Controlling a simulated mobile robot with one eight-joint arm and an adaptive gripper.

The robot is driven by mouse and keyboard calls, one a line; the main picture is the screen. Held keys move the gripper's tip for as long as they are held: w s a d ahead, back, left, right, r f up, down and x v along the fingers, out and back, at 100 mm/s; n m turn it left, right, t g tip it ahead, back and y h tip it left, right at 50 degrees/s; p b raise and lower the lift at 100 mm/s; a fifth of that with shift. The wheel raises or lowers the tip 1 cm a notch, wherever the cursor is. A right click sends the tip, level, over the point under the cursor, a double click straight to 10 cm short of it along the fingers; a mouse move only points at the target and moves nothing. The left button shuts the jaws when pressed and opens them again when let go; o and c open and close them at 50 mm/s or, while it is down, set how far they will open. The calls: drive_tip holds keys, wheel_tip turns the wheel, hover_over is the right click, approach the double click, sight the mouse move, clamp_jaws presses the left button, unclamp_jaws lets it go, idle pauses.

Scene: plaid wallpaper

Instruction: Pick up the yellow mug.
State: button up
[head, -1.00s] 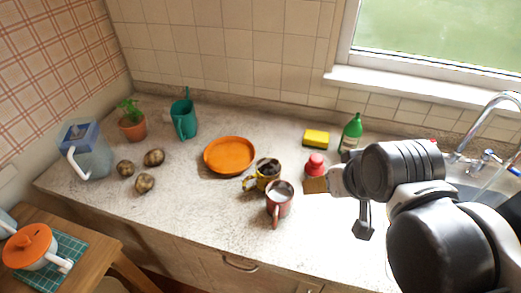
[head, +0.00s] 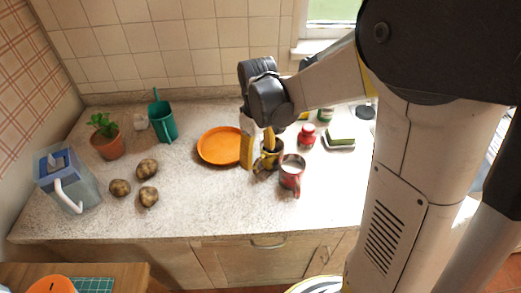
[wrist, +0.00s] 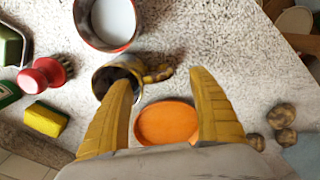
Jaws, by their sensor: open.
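The yellow mug (head: 277,157) stands on the counter, partly hidden behind my gripper and the red mug. In the wrist view the yellow mug (wrist: 104,78) has dark contents, and its handle (wrist: 158,73) points right. My gripper (head: 257,153) is open and empty, pointing down over the mug. In the wrist view, one finger of my gripper (wrist: 161,78) overlaps the mug body and the other is beyond the handle, with the handle showing between the tips. I cannot tell whether a finger touches the mug.
A red mug (head: 291,176) with pale contents stands close beside the yellow mug. An orange plate (head: 218,145) lies to the left. A red-handled brush (wrist: 41,76) and a yellow sponge (wrist: 45,119) lie nearby. Several potatoes (head: 147,168) lie farther left on the counter.

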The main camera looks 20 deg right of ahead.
sight(259, 170)
wheel_tip(259, 170, down, 8)
drive_tip(key=b, duration=0.3)
drive_tip(key=shift+w+d, duration=0.1)
drive_tip(key=c, duration=1.5)
